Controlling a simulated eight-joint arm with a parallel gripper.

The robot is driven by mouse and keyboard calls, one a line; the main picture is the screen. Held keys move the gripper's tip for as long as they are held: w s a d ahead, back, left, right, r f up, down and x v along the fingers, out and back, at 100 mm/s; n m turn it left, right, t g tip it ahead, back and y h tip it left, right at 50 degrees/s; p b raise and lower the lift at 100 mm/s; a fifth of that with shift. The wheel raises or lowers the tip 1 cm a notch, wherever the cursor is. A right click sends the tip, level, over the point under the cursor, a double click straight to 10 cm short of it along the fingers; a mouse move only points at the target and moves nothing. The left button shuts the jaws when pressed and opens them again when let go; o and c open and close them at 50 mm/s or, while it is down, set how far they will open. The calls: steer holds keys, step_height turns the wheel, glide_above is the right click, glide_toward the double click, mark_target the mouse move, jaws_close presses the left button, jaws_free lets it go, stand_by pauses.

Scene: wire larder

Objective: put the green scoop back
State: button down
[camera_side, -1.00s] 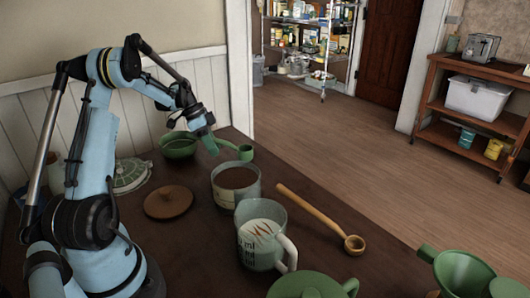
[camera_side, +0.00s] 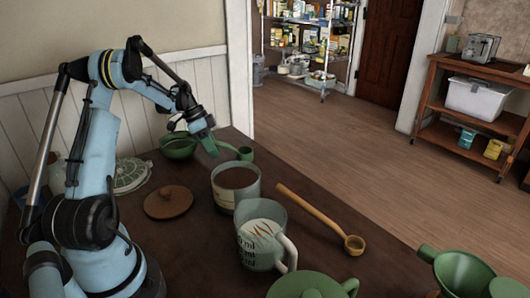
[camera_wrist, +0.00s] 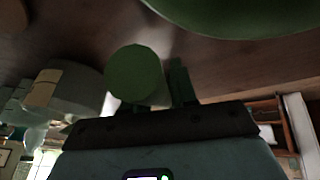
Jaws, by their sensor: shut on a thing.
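The green scoop (camera_side: 245,153) is near the far edge of the dark table, its small round cup to the right of my gripper and its handle toward the jaws. My gripper (camera_side: 211,147) points down and is shut on the scoop's handle end. In the wrist view the green round scoop cup (camera_wrist: 134,72) shows beside the dark green fingers (camera_wrist: 181,82). The grip itself is partly hidden. I cannot tell whether the scoop touches the table. A canister with brown contents (camera_side: 237,181) stands just in front of the scoop.
A green bowl (camera_side: 178,147) is left of my gripper. Green funnels (camera_side: 460,272) stand at lower right. Bare table lies around the ladle.

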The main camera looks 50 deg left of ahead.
steer(key=shift+f, duration=0.2)
steer(key=c, duration=0.8)
jaws_free()
